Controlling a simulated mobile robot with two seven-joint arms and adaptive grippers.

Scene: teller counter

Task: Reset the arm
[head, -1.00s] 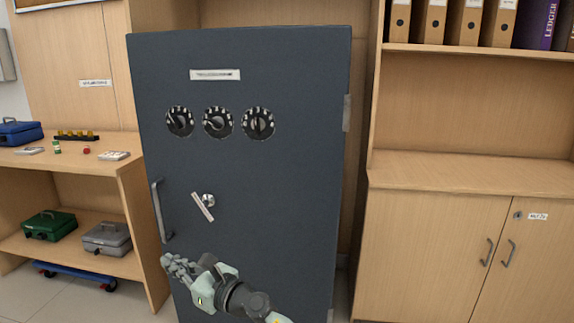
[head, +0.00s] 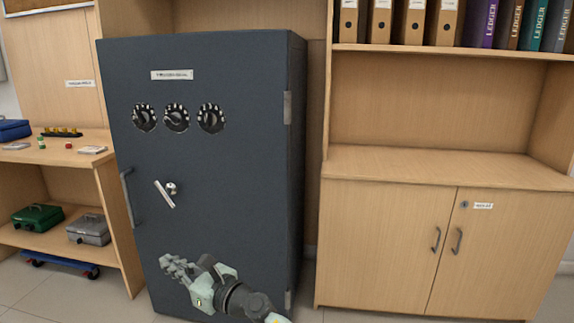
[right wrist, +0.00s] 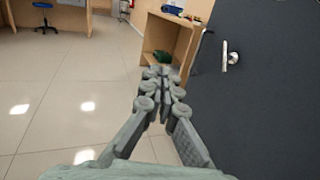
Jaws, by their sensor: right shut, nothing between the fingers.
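My right gripper (head: 174,266) is in front of the lower part of the dark grey safe (head: 240,180) in the head view. Its fingers are together with nothing between them, and they also show in the right wrist view (right wrist: 160,80). The safe door looks closed. It carries a row of three black dials (head: 177,118), a lever handle with a key-like bar (head: 166,193) and a grey pull handle (head: 129,197) at its left edge. In the wrist view the gripper is to the left of the safe's face (right wrist: 262,100). My left gripper is out of view.
A wooden desk (head: 60,155) at left holds small items, with a green cash box (head: 37,217) and a grey cash box (head: 89,229) on its lower shelf. A wooden cabinet (head: 390,240) stands at right under ledger binders (head: 400,22). Tiled floor (right wrist: 50,95) is free left of the gripper.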

